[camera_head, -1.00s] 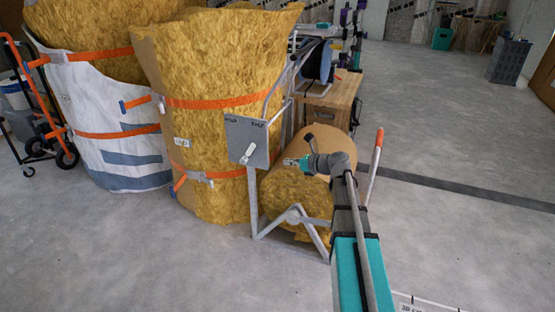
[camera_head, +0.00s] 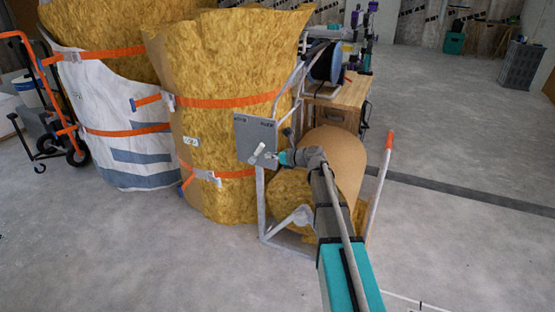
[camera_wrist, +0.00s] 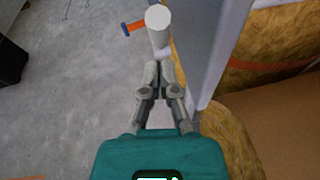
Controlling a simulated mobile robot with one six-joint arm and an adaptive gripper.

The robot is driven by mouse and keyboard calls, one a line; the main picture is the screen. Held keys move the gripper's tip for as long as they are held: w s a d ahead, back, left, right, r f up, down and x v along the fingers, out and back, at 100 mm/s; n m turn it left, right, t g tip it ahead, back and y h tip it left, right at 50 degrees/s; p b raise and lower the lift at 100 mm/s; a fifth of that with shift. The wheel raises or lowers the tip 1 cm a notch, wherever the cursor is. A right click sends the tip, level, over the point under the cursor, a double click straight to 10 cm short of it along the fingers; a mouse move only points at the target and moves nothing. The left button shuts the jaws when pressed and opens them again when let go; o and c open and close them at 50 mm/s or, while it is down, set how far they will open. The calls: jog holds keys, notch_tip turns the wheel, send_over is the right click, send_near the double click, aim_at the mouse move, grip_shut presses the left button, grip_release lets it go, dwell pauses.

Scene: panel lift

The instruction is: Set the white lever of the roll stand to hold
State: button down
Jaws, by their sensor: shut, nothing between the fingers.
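The white lever (camera_head: 257,151) sits on the grey panel (camera_head: 244,131) of the roll stand and leans with its upper end to the right. Two small dark labels sit near the panel's top; I cannot read them clearly. In the wrist view the lever's round white end (camera_wrist: 158,18) shows just beyond my fingertips, with its stem running down toward them. My gripper (camera_wrist: 159,64) is shut and empty, its tips beside or touching the stem; I cannot tell which. In the head view my gripper (camera_head: 277,158) is just right of the lever, in front of the panel.
An insulation roll with brown backing (camera_head: 338,155) lies in the stand behind my arm. Tall strapped insulation rolls (camera_head: 225,75) stand behind and left of the panel. An orange-tipped post (camera_head: 389,145) rises at right. Open concrete floor lies in front and right.

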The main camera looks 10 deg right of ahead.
jog(key=shift+w+a+r, duration=0.35)
jog(key=shift+w+a, duration=0.05)
jog(key=shift+w, duration=0.1)
jog(key=shift+d+r+p, duration=0.15)
jog(key=shift+d+p, duration=0.05)
jog(key=shift+p, duration=0.35)
